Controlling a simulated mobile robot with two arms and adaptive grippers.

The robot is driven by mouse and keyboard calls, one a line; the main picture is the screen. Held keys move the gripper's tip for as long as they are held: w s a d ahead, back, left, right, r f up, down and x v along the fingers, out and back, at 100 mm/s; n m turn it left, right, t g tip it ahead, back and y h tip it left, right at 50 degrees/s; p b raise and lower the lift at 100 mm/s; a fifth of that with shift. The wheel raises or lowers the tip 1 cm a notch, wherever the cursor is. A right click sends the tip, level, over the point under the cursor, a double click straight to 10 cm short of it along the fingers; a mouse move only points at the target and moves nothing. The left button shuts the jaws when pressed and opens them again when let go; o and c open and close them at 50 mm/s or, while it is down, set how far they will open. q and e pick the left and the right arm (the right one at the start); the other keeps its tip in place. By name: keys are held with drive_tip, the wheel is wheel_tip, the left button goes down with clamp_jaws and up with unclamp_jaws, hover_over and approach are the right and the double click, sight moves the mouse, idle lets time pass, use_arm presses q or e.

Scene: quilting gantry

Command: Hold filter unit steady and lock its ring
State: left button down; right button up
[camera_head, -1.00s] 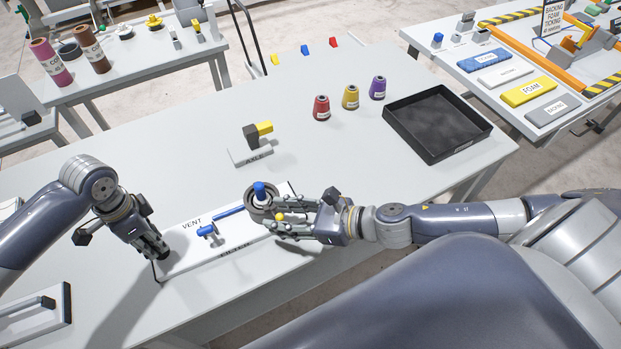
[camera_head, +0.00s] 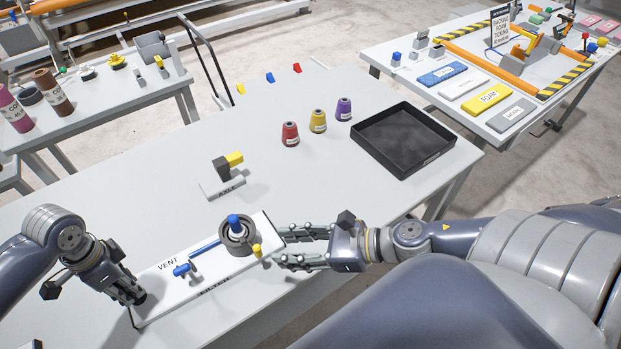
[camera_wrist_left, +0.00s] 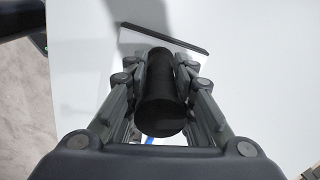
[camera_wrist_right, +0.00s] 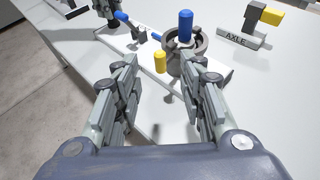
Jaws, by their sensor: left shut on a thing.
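The filter unit is a white board (camera_head: 206,282) marked VENT and FILTER on the table. Near its right end is a dark grey round ring (camera_head: 226,243) with a blue-topped post (camera_head: 234,222) in the middle and a yellow knob (camera_head: 257,250) on its near right side. My left gripper (camera_head: 137,298) is shut on a black cylindrical handle (camera_wrist_left: 162,95) at the board's left end. My right gripper (camera_head: 281,248) is open and empty just right of the ring. In the right wrist view the yellow knob (camera_wrist_right: 160,62) stands ahead of the open fingers, apart from them.
A blue vent lever (camera_head: 182,269) sits left of the ring. An axle block with a yellow end (camera_head: 222,168) stands behind the board. Red, yellow and purple cones (camera_head: 318,122) and a black tray (camera_head: 402,140) are farther back. The table between is clear.

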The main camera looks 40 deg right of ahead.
use_arm(q)
drive_tip(key=shift+s+f, duration=0.3)
drive_tip(key=shift+f, duration=0.05)
use_arm(e)
drive_tip(key=shift+v, duration=1.95)
use_arm(q)
drive_tip(key=c, duration=1.4)
unclamp_jaws()
drive_tip(key=shift+o, duration=0.5)
drive_tip(key=shift+w, duration=0.15)
drive_tip(key=shift+w+r, duration=0.1)
use_arm(e)
drive_tip(key=shift+w+f, duration=0.1)
